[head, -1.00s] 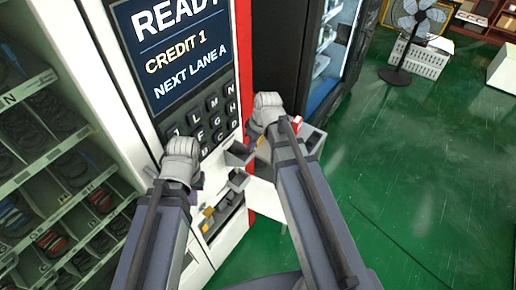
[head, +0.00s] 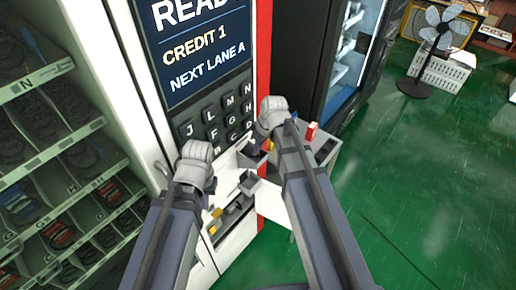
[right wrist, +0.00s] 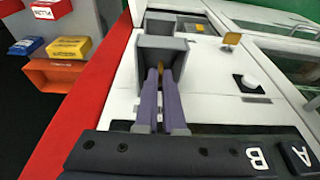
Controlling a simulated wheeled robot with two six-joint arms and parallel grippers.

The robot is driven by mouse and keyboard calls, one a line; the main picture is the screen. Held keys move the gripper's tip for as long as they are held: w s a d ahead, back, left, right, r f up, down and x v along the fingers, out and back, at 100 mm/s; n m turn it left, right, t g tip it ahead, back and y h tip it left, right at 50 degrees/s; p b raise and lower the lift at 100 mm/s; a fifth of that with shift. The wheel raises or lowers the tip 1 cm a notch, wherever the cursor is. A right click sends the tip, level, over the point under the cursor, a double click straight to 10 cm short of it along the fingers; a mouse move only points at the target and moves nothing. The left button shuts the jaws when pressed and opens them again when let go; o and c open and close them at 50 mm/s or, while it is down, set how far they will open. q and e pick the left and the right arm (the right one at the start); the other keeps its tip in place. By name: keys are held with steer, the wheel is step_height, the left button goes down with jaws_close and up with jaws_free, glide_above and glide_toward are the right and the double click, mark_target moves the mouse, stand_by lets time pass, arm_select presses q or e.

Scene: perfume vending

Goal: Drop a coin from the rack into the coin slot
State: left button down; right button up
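The vending machine's screen (head: 205,50) shows READ..., CREDIT 1 and NEXT LANE A, above a lettered keypad (head: 215,117). My right gripper (right wrist: 160,68) points into the mouth of a grey box (right wrist: 161,48) on the white front panel. Its purple fingers are close together, with a small gold piece (right wrist: 161,66), apparently a coin edge-on, between the tips. In the head view the right hand hides its fingertips. I cannot tell which fitting is the coin slot.
A gold tab (right wrist: 232,38) and a white knob (right wrist: 247,82) are on the panel. Red (right wrist: 48,8), yellow (right wrist: 69,47) and blue (right wrist: 26,45) boxes stand beyond the red edge. Shelves of dark goods (head: 60,150) are left. Green floor (head: 430,180) is open at right, with a fan (head: 440,35).

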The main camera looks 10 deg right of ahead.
steer(key=o, duration=0.5)
steer(key=shift+o, duration=0.2)
steer(key=shift+r, duration=0.15)
steer(key=p+v, duration=0.7)
steer(key=shift+r+p, duration=0.2)
steer(key=shift+p, duration=0.1)
steer(key=shift+s+f, duration=0.1)
steer(key=shift+s, duration=0.05)
stand_by(0.7)
steer(key=s+a+f+m+g+h+b, duration=0.1)
steer(key=s+a+f+m+b, duration=0.1)
steer(key=s+a+f+b, duration=0.2)
steer(key=s+a+f+m+g+h+b, duration=0.1)
steer(key=s+a+f+b, duration=0.4)
steer(key=s+f+b, duration=0.6)
step_height(320, 180, down, 6)
steer(key=h+b, duration=0.1)
steer(key=b, duration=0.4)
steer(key=shift+s+a+r+m, duration=0.2)
steer(key=shift+s+a+m, duration=0.05)
steer(key=shift+m, duration=0.15)
